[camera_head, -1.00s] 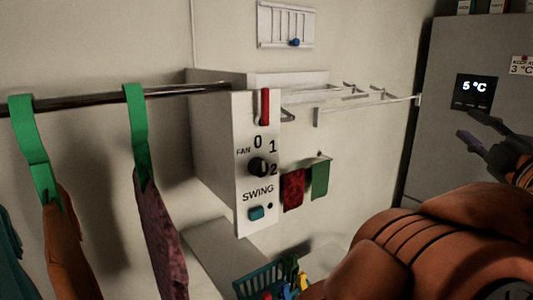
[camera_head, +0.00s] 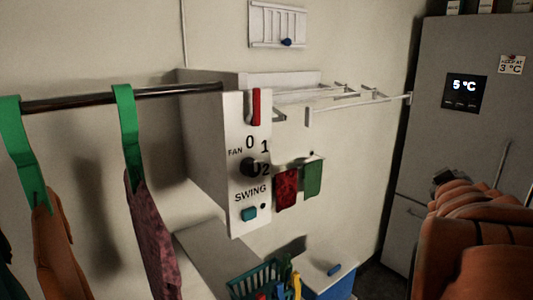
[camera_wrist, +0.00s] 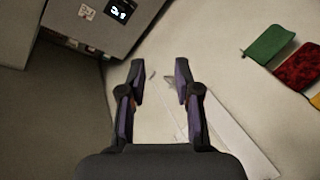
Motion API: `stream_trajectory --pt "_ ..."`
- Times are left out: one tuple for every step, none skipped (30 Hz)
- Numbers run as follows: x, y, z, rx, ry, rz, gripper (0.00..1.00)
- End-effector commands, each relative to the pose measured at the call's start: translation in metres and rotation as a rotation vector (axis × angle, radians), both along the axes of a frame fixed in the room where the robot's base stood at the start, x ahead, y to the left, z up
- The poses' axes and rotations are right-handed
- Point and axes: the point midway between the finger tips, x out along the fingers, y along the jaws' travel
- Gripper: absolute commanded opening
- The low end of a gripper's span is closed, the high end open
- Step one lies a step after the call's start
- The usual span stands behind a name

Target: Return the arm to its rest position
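My gripper (camera_wrist: 160,85) shows in the wrist view with its two dark, purple-edged fingers apart and nothing between them. Beyond the fingers are the pale wall and a whitish panel. In the head view my orange arm is folded at the lower right, in front of the grey fridge (camera_head: 461,150), and the gripper's fingers are hidden there. The fridge's dark display (camera_head: 464,93) reads 5 °C, and it also shows in the wrist view (camera_wrist: 121,10).
A white fan control box (camera_head: 250,165) juts from the wall. A rail (camera_head: 75,102) with green hangers holds clothes at left. Red (camera_head: 286,188) and green (camera_head: 312,178) cloths hang behind. A teal basket (camera_head: 253,282) and a blue-sided box (camera_head: 328,283) stand below. Dark floor (camera_wrist: 60,110) is clear.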

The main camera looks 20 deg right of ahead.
Motion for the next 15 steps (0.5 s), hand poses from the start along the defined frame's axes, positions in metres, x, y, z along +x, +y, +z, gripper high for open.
stream_trajectory --pt "0.003 0.011 -0.016 0.06 0.021 -0.001 0.33" --pt "0.003 0.017 -0.027 0.097 0.037 -0.008 0.33" --pt "0.002 0.025 -0.041 0.147 0.06 -0.015 0.33" --pt "0.002 0.032 -0.052 0.183 0.078 -0.02 0.33" --pt "0.001 0.039 -0.063 0.22 0.099 -0.026 0.33" --pt "-0.001 0.05 -0.077 0.269 0.126 -0.03 0.33" --pt "-0.002 0.058 -0.088 0.307 0.15 -0.034 0.33" --pt "-0.004 0.068 -0.099 0.342 0.172 -0.035 0.33" --pt "-0.007 0.08 -0.114 0.39 0.209 -0.038 0.33" --pt "-0.009 0.09 -0.124 0.426 0.234 -0.039 0.33" --pt "-0.013 0.101 -0.134 0.461 0.265 -0.041 0.33" --pt "-0.018 0.115 -0.148 0.506 0.304 -0.041 0.33" --pt "-0.022 0.126 -0.157 0.538 0.336 -0.042 0.33" --pt "-0.027 0.138 -0.167 0.571 0.368 -0.041 0.33" --pt "-0.034 0.154 -0.179 0.613 0.415 -0.04 0.33"
